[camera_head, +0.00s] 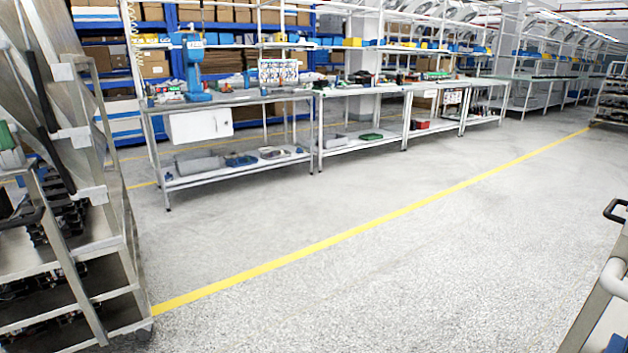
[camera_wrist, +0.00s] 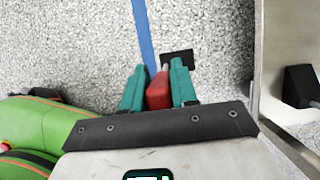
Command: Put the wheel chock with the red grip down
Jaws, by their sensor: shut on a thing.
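The wheel chock's red grip (camera_wrist: 158,91) shows in the wrist view between the two green fingers of my gripper (camera_wrist: 158,88). My gripper is shut on this grip. A black block (camera_wrist: 177,59), which looks like the chock's body, shows just beyond the fingertips. Speckled grey floor lies behind it in the picture, and I cannot tell how high above the floor the chock is. Neither the chock nor my gripper shows in the head view.
In the wrist view, a metal frame (camera_wrist: 258,60) stands close at right, with another black block (camera_wrist: 297,86) beside it. A blue stripe (camera_wrist: 143,35) runs past the chock. The head view shows workbenches (camera_head: 240,98), a rack (camera_head: 95,240) at left and open floor (camera_head: 400,270).

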